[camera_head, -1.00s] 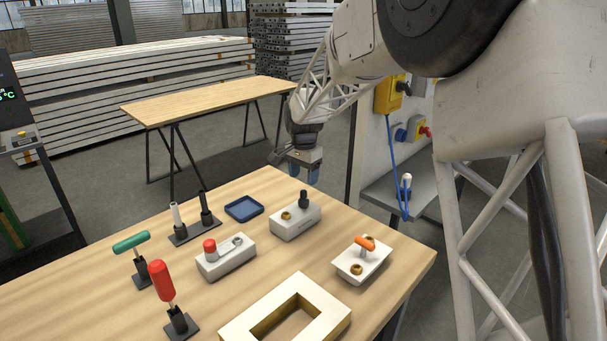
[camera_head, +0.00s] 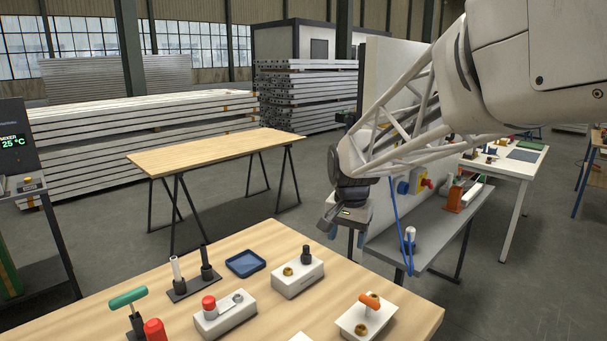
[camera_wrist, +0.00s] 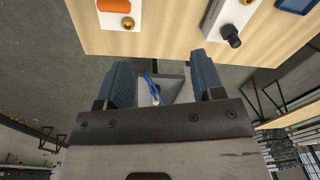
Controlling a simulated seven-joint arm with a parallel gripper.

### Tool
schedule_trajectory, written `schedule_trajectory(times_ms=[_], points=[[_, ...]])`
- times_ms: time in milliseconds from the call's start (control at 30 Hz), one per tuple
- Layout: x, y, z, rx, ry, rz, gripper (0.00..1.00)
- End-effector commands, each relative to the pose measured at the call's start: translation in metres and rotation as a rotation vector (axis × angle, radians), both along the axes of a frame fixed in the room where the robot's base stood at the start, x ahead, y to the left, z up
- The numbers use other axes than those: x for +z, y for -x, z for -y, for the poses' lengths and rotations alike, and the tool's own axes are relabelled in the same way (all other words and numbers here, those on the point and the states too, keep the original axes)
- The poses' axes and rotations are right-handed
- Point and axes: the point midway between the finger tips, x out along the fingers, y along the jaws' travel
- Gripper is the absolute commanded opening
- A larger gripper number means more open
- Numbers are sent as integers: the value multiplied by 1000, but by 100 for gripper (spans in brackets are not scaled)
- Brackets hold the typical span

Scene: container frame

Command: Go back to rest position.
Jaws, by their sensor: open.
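My gripper (camera_head: 329,229) hangs past the far right edge of the wooden table (camera_head: 233,303), clear of everything on it. In the wrist view my gripper (camera_wrist: 165,80) shows its two blue fingers spread apart with nothing between them. Behind the gap, a grey bench with a blue cable (camera_wrist: 152,88) is seen farther off.
On the table are white blocks with a red knob (camera_head: 209,302), a black knob (camera_head: 306,252) and an orange knob (camera_head: 370,300), a blue tray (camera_head: 246,263), and a green-handled tool (camera_head: 128,297). A grey side bench (camera_head: 430,235) stands right. An empty wooden table (camera_head: 215,155) stands behind.

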Motion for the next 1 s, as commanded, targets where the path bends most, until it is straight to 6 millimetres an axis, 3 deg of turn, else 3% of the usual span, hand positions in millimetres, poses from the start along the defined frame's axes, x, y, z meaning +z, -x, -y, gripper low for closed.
schedule_trajectory(times_ms=[400,767,1000], points=[[18,111,42,149,19,56,62],[11,206,67,279,46,99,62],[-4,264,79,362,68,124,62]])
